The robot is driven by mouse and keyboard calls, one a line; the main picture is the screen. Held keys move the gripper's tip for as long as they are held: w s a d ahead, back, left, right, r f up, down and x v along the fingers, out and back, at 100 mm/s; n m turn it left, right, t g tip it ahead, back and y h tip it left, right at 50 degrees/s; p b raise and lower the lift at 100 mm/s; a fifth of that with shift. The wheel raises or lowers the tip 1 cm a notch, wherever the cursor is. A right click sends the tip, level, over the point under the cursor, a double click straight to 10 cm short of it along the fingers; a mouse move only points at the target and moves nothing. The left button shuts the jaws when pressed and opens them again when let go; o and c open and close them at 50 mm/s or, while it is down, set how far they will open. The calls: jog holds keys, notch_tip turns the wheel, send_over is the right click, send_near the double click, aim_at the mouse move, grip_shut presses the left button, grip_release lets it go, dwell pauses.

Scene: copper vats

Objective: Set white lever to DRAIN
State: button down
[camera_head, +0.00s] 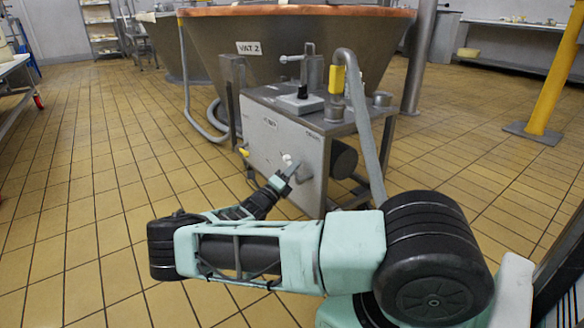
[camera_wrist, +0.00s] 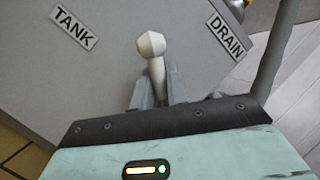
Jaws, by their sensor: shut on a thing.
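The white lever (camera_wrist: 157,75) shows in the wrist view with its faceted white knob at the top, between the TANK label (camera_wrist: 75,28) on the left and the DRAIN label (camera_wrist: 228,36) on the right. Its knob points at neither label squarely. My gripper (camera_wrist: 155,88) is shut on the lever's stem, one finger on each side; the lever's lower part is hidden. In the head view, the white lever (camera_head: 288,159) is a small white spot on the front of the grey box (camera_head: 255,130), with my gripper (camera_head: 287,173) at it.
A yellow knob (camera_head: 243,152) sits at the box's left edge. Yellow-handled pipework (camera_head: 337,80) and a grey hose (camera_head: 365,130) rise at its right. The copper-rimmed VAT 2 (camera_head: 225,45) stands behind. Tiled floor left of the box is clear.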

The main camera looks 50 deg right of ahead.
jog(key=m+g, duration=0.1)
jog(key=m, duration=0.1)
jog(key=s+r+m+g, duration=0.1)
jog(key=m+g, duration=0.1)
jog(key=m, duration=0.1)
jog(key=m+g+p, duration=0.1)
jog(key=m, duration=0.2)
jog(key=shift+s+a+r+g, duration=0.2)
jog(key=shift+s+r+g, duration=0.1)
jog(key=shift+g, duration=0.1)
jog(key=m+g, duration=0.1)
jog(key=m, duration=0.1)
jog(key=m+g, duration=0.1)
jog(key=m, duration=0.1)
jog(key=shift+s+a+r, duration=0.15)
jog(key=shift+s, duration=0.25)
jog(key=shift+s+a+m+g+y+p, duration=0.1)
jog(key=shift+s+m+g+y+p, duration=0.15)
jog(key=shift+m+g+y, duration=0.65)
jog(key=shift+s+a+m+g+p, duration=0.1)
jog(key=shift+s+m+g, duration=0.35)
jog(key=shift+m, duration=1.05)
jog(key=c, duration=1.4)
grip_release()
jog(key=p+v, duration=0.2)
jog(key=v, duration=1.5)
jog(key=shift+w+a, duration=0.15)
